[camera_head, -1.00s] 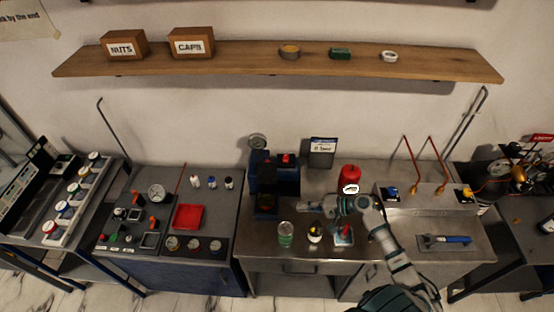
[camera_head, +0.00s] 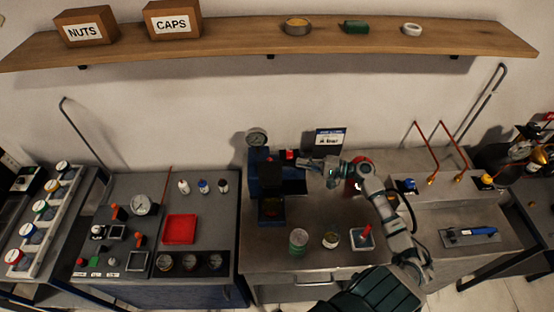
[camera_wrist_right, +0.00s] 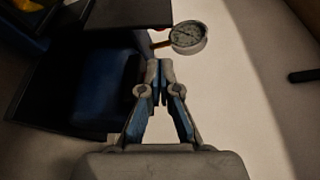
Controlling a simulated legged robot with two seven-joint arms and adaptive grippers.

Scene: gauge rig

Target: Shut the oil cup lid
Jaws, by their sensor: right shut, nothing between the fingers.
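A blue and black gauge rig (camera_head: 266,180) stands on the metal bench with a round dial gauge (camera_head: 257,137) at its top left. A small red part (camera_head: 289,154) shows at its upper right. I cannot clearly tell the oil cup or its lid apart on the rig. My right gripper (camera_head: 314,164) is just right of the rig's top, shut and empty. In the right wrist view the shut fingertips (camera_wrist_right: 160,68) point toward the gauge (camera_wrist_right: 188,38), below and left of it. A dark flat plate (camera_wrist_right: 130,14) lies beyond them. My left gripper is out of view.
A red can (camera_head: 355,180) stands behind my right arm, partly hidden. A green can (camera_head: 298,241), a small jar (camera_head: 330,240) and a tray with a red-handled item (camera_head: 365,238) are at the bench front. A sign (camera_head: 329,141) stands behind the gripper.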

